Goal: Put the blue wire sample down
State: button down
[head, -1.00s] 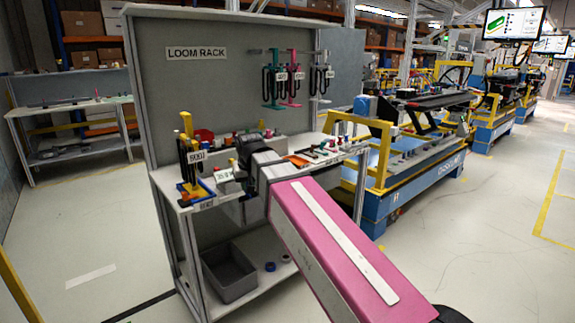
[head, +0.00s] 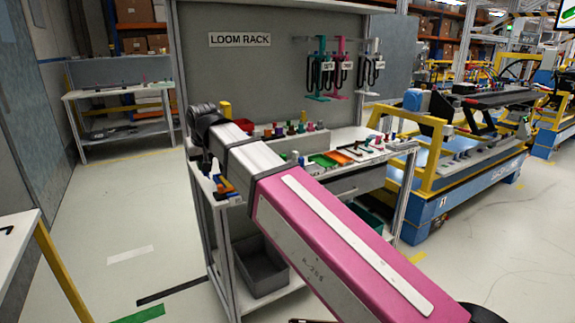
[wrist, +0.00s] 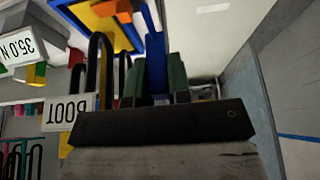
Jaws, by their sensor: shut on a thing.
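My gripper (wrist: 156,78) shows in the wrist view with its two dark green fingers closed on a narrow upright blue piece, the blue wire sample (wrist: 155,55). Its lower end is hidden between the fingers. In the head view my wrist hangs over the left end of the loom rack bench; the fingers and the sample cannot be made out clearly there. Black wire loops (wrist: 104,60) with a BOOT tag (wrist: 65,113) lie left of the fingers in the wrist view, apart from the blue piece.
The loom rack panel (head: 290,75) stands behind the bench, with hanging harnesses (head: 328,75) at its right. Several small coloured parts and an orange tray (head: 337,157) crowd the bench top. A grey bin (head: 262,268) sits below. A pale table (head: 22,232) stands at the left edge.

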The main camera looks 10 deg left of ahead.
jog(key=w+a+f, duration=0.1)
jog(key=w+f, duration=0.1)
jog(key=w, duration=0.1)
jog(key=w+a+f, duration=0.2)
jog(key=w, duration=0.2)
jog(key=w+a+f, duration=0.1)
jog(key=w+f, duration=0.2)
jog(key=shift+w+a, duration=0.25)
jog(key=shift+a, duration=0.15)
jog(key=shift+w+f, duration=0.1)
jog(key=shift+f, duration=1.95)
jog(key=shift+f, duration=0.1)
jog(key=c, duration=1.1)
grip_release()
jog(key=shift+o, duration=0.2)
